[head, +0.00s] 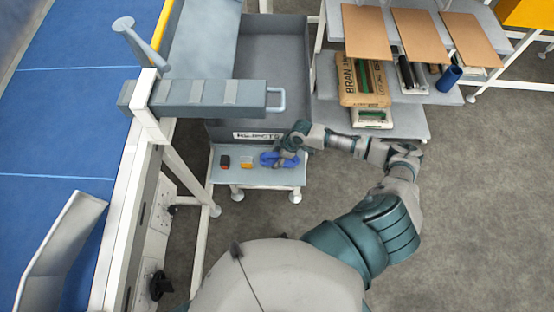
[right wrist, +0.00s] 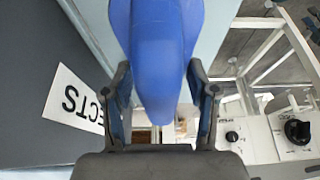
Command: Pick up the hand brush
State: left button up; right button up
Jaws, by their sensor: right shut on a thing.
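The hand brush (head: 268,158) is blue and shows at the small grey table in front of the grey bin. My right gripper (head: 287,152) is over it and hides part of it. In the right wrist view the blue handle (right wrist: 155,45) fills the space between the two fingers of my right gripper (right wrist: 158,85), which is shut on it. I cannot tell whether the brush touches the tabletop or is just above it. The bristles cannot be made out. My left gripper is not in view.
The small table (head: 225,176) also carries a dark-and-red item (head: 225,161) and a yellow item (head: 247,163), left of the brush. The grey bin (head: 230,131) with a white label stands right behind. A shelf (head: 412,96) with sacks and boards is at right. A white-framed conveyor (head: 125,215) is at left.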

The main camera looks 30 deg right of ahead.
jog(key=shift+s+r, duration=0.1)
jog(key=shift+r, duration=0.65)
jog(key=s+a+r, duration=0.1)
jog(key=s, duration=1.4)
jog(key=shift+s+a+r, duration=0.2)
jog(key=shift+s+a, duration=0.1)
jog(key=shift+s, duration=0.05)
